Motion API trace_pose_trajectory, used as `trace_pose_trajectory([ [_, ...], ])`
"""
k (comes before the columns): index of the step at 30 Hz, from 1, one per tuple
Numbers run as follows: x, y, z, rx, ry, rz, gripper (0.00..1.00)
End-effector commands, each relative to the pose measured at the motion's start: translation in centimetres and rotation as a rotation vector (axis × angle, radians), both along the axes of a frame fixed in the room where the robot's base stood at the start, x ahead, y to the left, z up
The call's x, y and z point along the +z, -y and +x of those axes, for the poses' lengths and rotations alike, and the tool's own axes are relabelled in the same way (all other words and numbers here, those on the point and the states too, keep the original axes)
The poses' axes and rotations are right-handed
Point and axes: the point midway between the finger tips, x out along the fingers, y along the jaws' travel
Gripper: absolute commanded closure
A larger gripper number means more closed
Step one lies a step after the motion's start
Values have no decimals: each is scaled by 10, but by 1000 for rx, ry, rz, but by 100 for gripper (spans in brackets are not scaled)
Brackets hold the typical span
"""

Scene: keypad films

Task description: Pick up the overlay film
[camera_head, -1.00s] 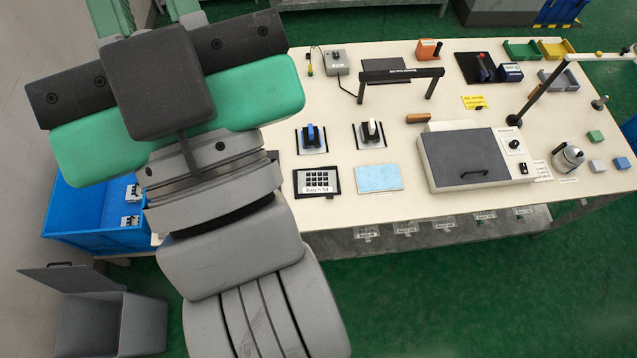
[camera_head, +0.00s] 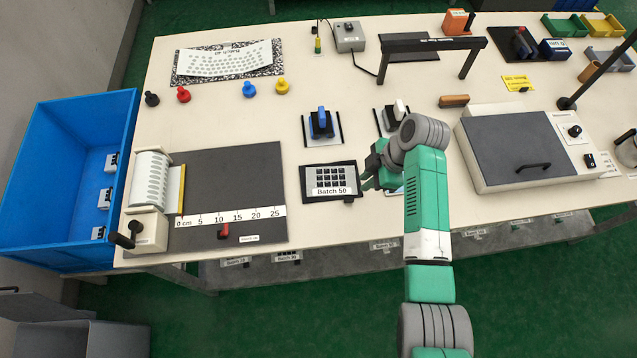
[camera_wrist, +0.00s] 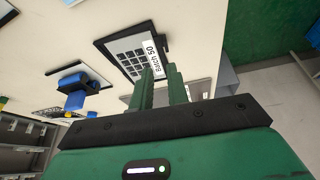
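A film with a dark key grid and a white "Batch 50" label (camera_head: 331,181) lies on a black-framed pad (camera_head: 307,196) in the middle of the table. I take it as the overlay film. It also shows in the wrist view (camera_wrist: 128,50), just beyond my fingertips. My gripper (camera_head: 367,180) is at the right edge of the pad in the head view. In the wrist view my gripper (camera_wrist: 162,75) has two green fingers apart, with nothing visible between them. Whether they touch the pad is unclear.
Two switch stands, one blue-handled (camera_head: 321,124) and one white-handled (camera_head: 397,110), stand behind the pad. A grey-lidded box (camera_head: 520,150) stands to the right. A dark ruled mat (camera_head: 230,175) and film roll (camera_head: 150,180) are left; another printed sheet (camera_head: 225,60) lies behind.

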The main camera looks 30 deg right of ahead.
Motion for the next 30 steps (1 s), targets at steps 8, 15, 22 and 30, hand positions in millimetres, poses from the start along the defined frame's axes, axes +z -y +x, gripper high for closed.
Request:
trace_pose_trajectory([
  [8,-20,-1,-11,30,-23,28,84],
  [15,-39,-6,-6,27,-20,25,84],
  [22,-78,-16,0,29,-22,26,84],
  [30,-86,-19,2,27,-20,25,84],
])
